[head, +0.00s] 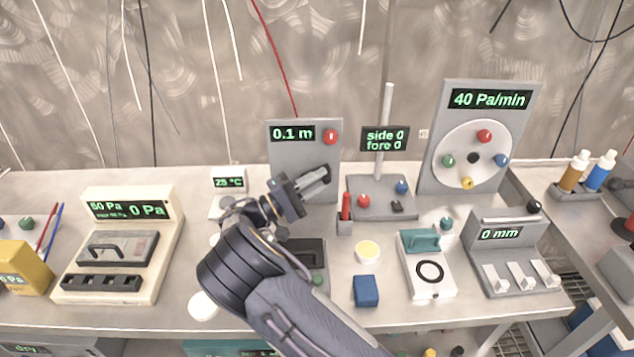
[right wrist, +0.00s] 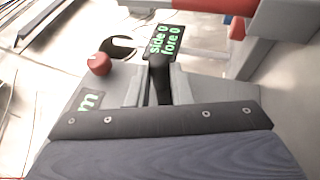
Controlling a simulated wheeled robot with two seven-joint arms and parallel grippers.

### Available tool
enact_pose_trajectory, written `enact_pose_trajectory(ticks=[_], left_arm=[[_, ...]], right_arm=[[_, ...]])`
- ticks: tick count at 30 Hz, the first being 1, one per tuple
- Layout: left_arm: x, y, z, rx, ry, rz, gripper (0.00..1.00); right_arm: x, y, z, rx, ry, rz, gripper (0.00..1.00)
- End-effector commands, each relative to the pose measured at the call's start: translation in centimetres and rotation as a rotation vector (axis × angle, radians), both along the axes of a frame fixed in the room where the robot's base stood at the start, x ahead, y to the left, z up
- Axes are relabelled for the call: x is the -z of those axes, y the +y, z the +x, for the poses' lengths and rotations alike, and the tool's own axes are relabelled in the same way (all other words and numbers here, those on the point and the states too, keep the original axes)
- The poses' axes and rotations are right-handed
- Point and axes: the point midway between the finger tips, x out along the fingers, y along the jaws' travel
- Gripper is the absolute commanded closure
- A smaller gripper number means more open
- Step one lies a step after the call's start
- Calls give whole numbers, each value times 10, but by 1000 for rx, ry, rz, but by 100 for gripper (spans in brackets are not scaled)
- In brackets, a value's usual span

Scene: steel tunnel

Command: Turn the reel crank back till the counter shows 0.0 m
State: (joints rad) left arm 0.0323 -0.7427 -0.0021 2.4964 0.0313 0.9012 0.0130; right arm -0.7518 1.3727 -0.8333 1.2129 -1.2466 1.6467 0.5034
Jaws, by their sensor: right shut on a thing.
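The reel panel (head: 281,160) is a grey upright plate at the middle back of the bench. Its counter (head: 292,134) reads 0.1 m in green. A red knob (head: 330,136) is at its upper right; a red ball (right wrist: 98,64) shows in the right wrist view. My right gripper (head: 322,177) is at the panel's lower right, shut on the black crank handle (right wrist: 160,82). The fingers and arm hide most of the crank in the head view. In the right wrist view only the end of the counter (right wrist: 87,102) shows. My left gripper is not in view.
Right of the panel stand a post with a side 0, fore 0 display (head: 385,139) and a red marker-like piece (head: 346,206). A 40 Pa/min dial board (head: 440,150) is farther right.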

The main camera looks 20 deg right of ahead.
Motion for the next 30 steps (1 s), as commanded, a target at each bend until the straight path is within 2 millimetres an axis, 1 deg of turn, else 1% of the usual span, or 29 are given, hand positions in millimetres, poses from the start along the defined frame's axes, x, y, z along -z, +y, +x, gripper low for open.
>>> enact_pose_trajectory(ticks=[8,9,13,14,23,26,29,30], left_arm=[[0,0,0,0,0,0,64],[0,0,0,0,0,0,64],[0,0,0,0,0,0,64],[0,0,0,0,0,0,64],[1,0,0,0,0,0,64],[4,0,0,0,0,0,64],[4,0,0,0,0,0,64],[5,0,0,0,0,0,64]], right_arm=[[0,0,0,0,0,0,100],[0,0,0,0,0,0,77],[0,0,0,0,0,0,60],[0,0,0,0,0,1,59],[1,2,0,-1,-1,1,59],[5,12,-1,-4,0,0,59],[4,29,-3,-5,-3,1,59],[5,38,-4,-6,-2,1,59]])
